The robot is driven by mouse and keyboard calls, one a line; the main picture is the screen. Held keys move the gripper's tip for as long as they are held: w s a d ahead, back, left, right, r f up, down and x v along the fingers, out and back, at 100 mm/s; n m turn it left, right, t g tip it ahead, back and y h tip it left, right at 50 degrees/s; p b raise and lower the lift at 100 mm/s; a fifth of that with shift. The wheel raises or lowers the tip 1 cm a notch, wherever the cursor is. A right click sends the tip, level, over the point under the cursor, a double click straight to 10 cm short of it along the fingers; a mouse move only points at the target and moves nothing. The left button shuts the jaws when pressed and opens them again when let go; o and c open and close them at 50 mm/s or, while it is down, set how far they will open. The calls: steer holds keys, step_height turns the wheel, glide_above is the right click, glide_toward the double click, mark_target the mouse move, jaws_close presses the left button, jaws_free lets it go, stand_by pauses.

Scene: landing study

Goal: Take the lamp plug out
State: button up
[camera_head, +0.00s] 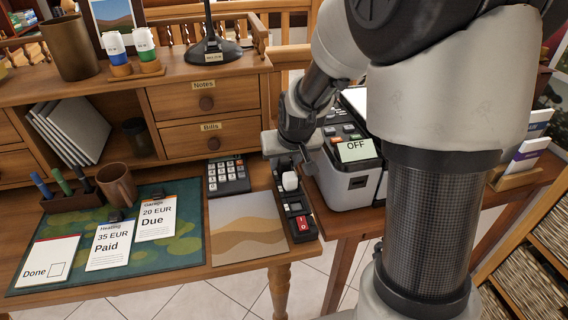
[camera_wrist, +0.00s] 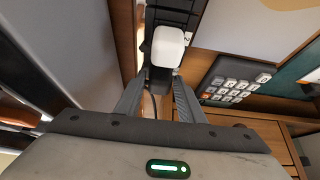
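A white plug (camera_head: 290,181) sits in the black power strip (camera_head: 296,207) at the desk's right edge. In the wrist view the plug (camera_wrist: 168,46) is just beyond my fingertips, with a dark cable running back between the fingers. My gripper (camera_wrist: 158,84) is open, its two grey fingers spread apart. In the head view my gripper (camera_head: 286,157) hangs over the far end of the strip, partly hidden by my wrist. The lamp's black base (camera_head: 216,50) stands on the upper shelf. Whether the fingers touch the plug cannot be told.
A red switch (camera_head: 302,223) is at the strip's near end. A calculator (camera_head: 228,176) lies left of the strip, and a printer (camera_head: 350,185) with an OFF screen stands close on its right. Cards and a mug (camera_head: 117,184) are farther left.

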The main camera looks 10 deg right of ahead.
steer(key=c, duration=0.7)
steer(key=shift+r, duration=0.15)
steer(key=shift+r+p, duration=1.9)
steer(key=shift+r, duration=0.6)
